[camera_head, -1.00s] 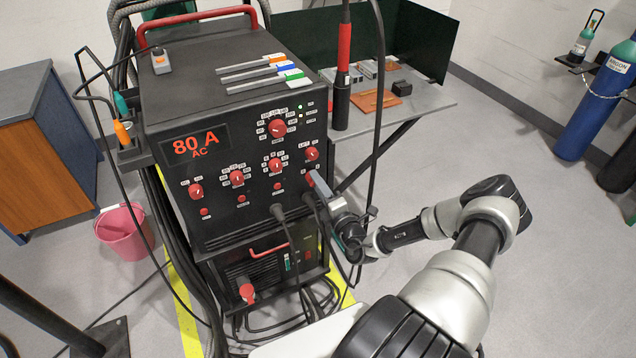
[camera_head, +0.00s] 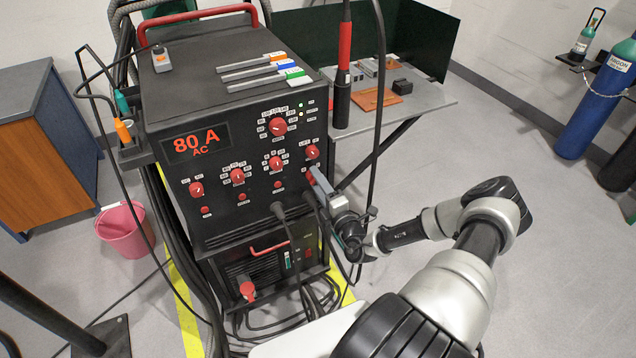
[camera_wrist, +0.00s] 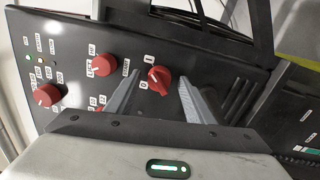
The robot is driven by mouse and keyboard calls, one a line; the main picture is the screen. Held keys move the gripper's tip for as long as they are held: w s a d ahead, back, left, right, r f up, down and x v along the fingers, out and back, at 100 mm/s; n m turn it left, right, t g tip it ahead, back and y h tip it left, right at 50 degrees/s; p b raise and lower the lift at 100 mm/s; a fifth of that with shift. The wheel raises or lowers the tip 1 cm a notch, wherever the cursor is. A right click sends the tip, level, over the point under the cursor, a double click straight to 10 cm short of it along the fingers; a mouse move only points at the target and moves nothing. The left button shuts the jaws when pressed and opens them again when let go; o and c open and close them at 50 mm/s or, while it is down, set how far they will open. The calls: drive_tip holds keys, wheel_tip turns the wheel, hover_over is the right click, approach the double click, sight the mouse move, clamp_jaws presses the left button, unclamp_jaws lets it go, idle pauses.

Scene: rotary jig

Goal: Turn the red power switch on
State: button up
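The red power switch (camera_wrist: 158,80) is a rotary knob on the dark front panel, with "I" and "0" labels beside it in the wrist view. A pale mark shows on its upper left part; I cannot tell exactly which label it points to. My gripper (camera_wrist: 160,88) is open, with one grey finger on each side of the knob and a visible gap on both sides. In the head view my gripper (camera_head: 319,183) is at the right edge of the welding machine's (camera_head: 235,130) panel, largely covering the switch. The machine's display reads "80 A AC" and small green lights glow.
Other red knobs (camera_wrist: 104,65) sit close beside the left finger. Cables (camera_head: 283,225) hang from the panel below my gripper, and a torch (camera_head: 342,95) hangs to the right. A pink bucket (camera_head: 122,232) stands left and a side table (camera_head: 425,101) behind.

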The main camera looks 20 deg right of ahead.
drive_tip(key=s+f+p, duration=0.1)
drive_tip(key=s, duration=1.6)
drive_tip(key=shift+s+d, duration=0.2)
drive_tip(key=shift+d, duration=0.1)
drive_tip(key=shift+w+r, duration=0.1)
